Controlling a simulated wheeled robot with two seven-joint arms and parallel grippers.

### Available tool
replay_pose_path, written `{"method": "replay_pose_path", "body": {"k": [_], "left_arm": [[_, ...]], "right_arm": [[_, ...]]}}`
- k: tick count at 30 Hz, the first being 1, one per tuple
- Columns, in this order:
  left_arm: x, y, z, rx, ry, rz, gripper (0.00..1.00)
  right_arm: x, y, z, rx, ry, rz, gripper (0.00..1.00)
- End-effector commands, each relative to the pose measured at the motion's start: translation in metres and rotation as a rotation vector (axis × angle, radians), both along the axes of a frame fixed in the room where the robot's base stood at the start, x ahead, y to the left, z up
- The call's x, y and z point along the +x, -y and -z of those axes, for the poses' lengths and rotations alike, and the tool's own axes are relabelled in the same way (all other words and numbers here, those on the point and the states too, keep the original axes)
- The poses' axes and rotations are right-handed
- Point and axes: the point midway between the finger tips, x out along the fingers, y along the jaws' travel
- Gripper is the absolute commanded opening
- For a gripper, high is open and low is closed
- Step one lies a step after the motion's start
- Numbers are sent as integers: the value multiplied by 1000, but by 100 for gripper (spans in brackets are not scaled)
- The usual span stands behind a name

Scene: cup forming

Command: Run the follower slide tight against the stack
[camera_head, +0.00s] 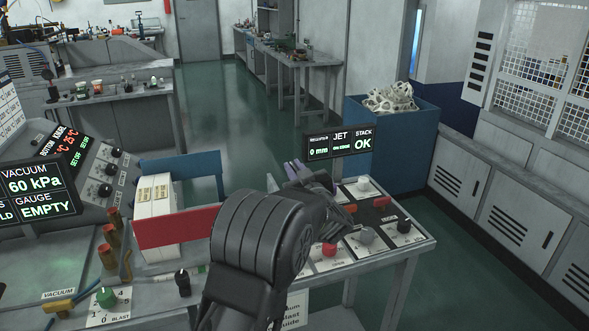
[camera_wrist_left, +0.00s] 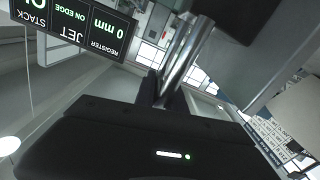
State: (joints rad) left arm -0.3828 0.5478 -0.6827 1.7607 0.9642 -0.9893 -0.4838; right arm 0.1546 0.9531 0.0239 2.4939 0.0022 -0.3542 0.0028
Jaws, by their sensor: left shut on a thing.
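The white stack (camera_head: 154,212) stands upright on the bench between a red plate (camera_head: 178,227) on its near side and a blue plate (camera_head: 185,165) behind it. I cannot tell which part is the follower slide. My left gripper (camera_head: 316,181) is to the right of the plates, below the small display, mostly hidden behind my own dark arm. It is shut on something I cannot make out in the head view. In the left wrist view two shiny metal rods (camera_wrist_left: 181,58) run from a dark fork to a dark block. My right gripper is not in view.
A display (camera_head: 338,144) reads 0 mm and stack OK. It also shows upside down in the wrist view (camera_wrist_left: 82,30). A panel (camera_head: 390,238) with knobs lies below the gripper. A vacuum display (camera_head: 38,190) is at left. A blue bin (camera_head: 385,150) stands behind.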

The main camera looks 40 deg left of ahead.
Motion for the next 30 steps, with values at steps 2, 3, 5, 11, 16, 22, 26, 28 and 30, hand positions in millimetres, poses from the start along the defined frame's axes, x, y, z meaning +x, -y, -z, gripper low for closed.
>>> {"method": "replay_pose_path", "body": {"k": [2,3,5,11,16,22,26,28,30], "left_arm": [[1,1,-1,-1,3,2,0],[1,1,-1,-1,3,2,0],[1,1,-1,-1,4,2,0],[1,1,-1,-1,4,2,0],[1,1,-1,-2,5,2,0],[0,1,-2,-2,5,2,0],[-10,-7,-1,-1,5,-1,0],[-21,-16,-1,-2,6,-4,0],[-37,-27,-1,-3,5,-7,0]], "right_arm": [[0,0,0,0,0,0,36],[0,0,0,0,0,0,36],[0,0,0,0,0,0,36],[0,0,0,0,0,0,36],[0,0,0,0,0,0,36],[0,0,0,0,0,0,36],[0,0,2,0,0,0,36],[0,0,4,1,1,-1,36],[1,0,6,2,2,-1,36]]}}
